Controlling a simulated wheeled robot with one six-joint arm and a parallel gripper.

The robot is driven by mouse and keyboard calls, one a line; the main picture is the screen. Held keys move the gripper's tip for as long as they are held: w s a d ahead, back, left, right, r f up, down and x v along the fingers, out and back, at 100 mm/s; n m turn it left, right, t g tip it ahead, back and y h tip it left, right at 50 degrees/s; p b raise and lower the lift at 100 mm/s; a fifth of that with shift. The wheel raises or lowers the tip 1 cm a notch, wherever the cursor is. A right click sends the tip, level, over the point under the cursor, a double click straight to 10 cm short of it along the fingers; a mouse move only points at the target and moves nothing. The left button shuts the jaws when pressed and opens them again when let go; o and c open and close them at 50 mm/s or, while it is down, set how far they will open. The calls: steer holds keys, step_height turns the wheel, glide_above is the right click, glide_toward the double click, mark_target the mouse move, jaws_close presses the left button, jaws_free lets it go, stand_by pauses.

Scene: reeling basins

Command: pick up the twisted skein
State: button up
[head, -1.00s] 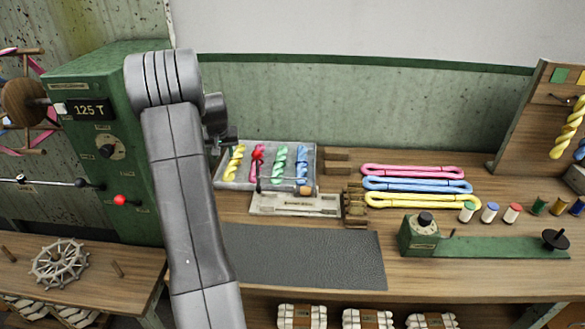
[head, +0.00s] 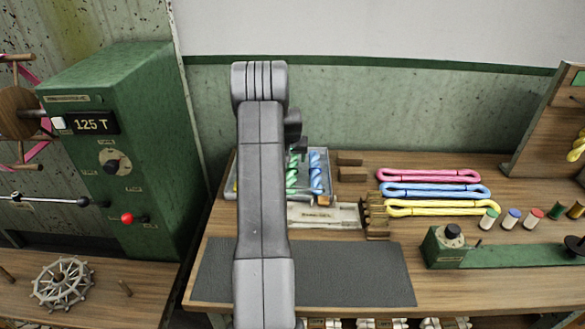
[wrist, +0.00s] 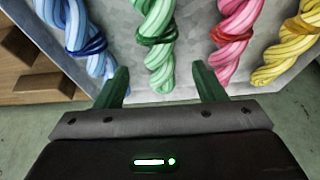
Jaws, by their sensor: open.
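Several twisted skeins lie side by side in a grey tray (wrist: 188,42). The wrist view shows a blue skein (wrist: 72,28), a green one (wrist: 155,50), a pink one (wrist: 233,45) and a yellow one (wrist: 290,45). My gripper (wrist: 161,78) is open and empty. Its fingers stand apart on either side of the green skein's near end; I cannot tell how high above it they are. In the head view the green skein (head: 291,174) and the blue skein (head: 316,172) show right of my arm, which hides the pink skein and most of the tray (head: 327,188).
A pale stand (head: 325,215) and wooden blocks (head: 352,174) sit by the tray. Pink, blue and yellow folded loops (head: 440,191) lie to the right. A green machine box (head: 120,150) stands left.

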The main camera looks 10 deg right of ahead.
mark_target(292, 165)
steer(key=shift+p+x, duration=1.1)
steer(key=shift+x, duration=1.5)
steer(key=shift+s, duration=0.15)
steer(key=c, duration=1.1)
